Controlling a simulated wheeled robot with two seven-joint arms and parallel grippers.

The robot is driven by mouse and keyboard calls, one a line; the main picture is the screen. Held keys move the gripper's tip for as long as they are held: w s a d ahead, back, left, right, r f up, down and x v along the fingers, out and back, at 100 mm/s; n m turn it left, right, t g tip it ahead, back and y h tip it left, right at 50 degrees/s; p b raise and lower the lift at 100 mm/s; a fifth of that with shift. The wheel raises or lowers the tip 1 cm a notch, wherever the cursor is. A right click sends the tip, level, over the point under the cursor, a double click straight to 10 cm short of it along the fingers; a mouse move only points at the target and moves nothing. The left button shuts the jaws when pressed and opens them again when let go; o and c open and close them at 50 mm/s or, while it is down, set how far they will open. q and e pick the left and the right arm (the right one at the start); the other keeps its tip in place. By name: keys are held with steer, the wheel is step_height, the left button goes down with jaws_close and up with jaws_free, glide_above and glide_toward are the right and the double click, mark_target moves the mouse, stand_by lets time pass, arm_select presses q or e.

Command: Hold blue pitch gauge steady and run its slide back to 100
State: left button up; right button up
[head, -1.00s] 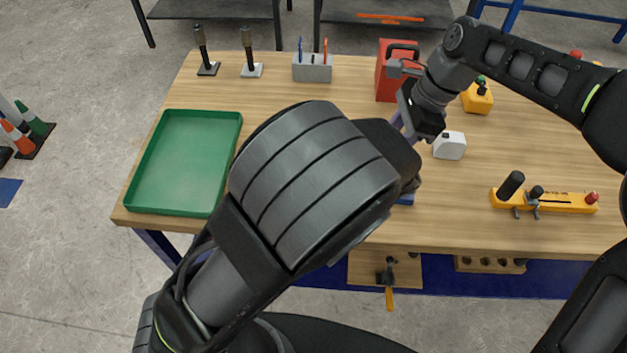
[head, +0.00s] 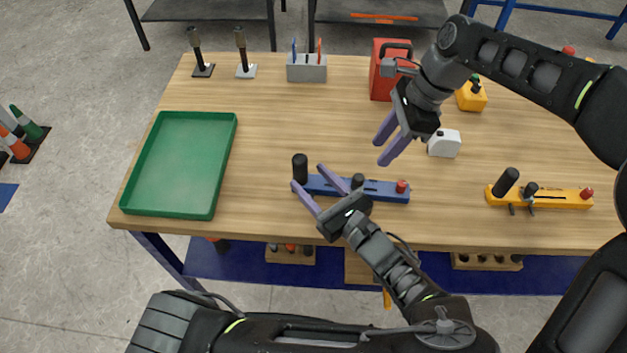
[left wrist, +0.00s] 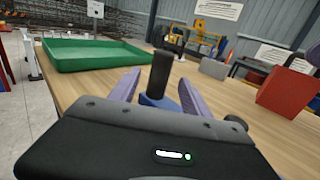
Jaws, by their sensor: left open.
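The blue pitch gauge (head: 383,192) lies on the table near its front edge. A tall black post (head: 300,165) stands at its left end, a small dark knob (head: 357,180) sits mid-body and a red knob (head: 402,186) at its right end. My left gripper (head: 308,177) is open, its purple fingers pointing at the tall post. In the left wrist view the post (left wrist: 161,75) shows between the open fingers (left wrist: 159,78), with no visible grip. My right gripper (head: 380,152) is open and empty above and behind the gauge. The scale and slide reading are too small to read.
A yellow gauge (head: 560,198) lies to the right, with a white block (head: 444,143) behind. A green tray (head: 152,208) is at the left. A red can (head: 380,82) and a grey holder (head: 307,73) stand at the back. The table's middle left is clear.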

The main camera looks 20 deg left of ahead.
arm_select(q)
steer(key=shift+a, duration=0.1)
steer(key=x, duration=0.7)
steer(key=shift+w+a, duration=0.2)
steer(key=shift+w, duration=0.05)
steer(key=shift+c, duration=0.4)
jaws_close()
stand_by(0.8)
